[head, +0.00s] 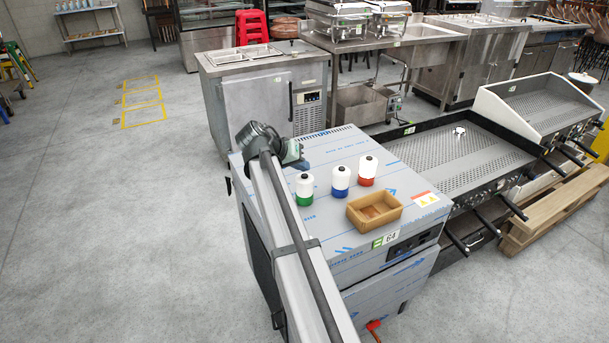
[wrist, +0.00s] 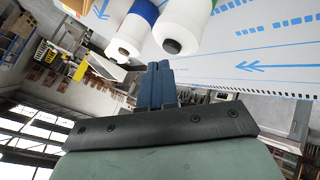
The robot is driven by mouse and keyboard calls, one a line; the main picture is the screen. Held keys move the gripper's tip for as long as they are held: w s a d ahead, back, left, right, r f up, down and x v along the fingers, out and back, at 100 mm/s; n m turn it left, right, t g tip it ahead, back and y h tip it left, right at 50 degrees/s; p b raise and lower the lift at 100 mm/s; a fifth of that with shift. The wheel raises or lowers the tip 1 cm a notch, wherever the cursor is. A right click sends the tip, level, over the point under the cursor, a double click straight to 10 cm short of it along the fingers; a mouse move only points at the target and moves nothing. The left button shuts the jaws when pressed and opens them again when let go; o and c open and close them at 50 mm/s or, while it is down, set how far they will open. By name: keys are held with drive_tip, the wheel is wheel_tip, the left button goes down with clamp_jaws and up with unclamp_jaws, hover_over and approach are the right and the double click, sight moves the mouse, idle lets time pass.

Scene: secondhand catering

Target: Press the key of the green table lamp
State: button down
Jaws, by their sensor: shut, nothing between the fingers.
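The green table lamp (head: 304,190) stands upright on the steel cabinet's top, with a white body, a green base and a small dark key on top. In the wrist view the nearer white lamp (wrist: 186,24), upside down with a bit of green at the picture's edge, shows its dark key (wrist: 171,47). My gripper (head: 301,163) is just behind and above the green lamp in the head view. Its fingers (wrist: 160,67) are shut and empty, close to the key in the wrist picture; I cannot tell any contact.
A blue lamp (head: 340,182) and a red lamp (head: 367,171) stand to the right of the green one; the blue one also shows in the wrist view (wrist: 132,34). A wooden tray (head: 384,218) lies in front of them. The cabinet top (head: 405,180) is otherwise mostly clear.

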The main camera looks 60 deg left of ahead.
sight(302, 177)
wheel_tip(302, 177, up, 6)
idle(0.9)
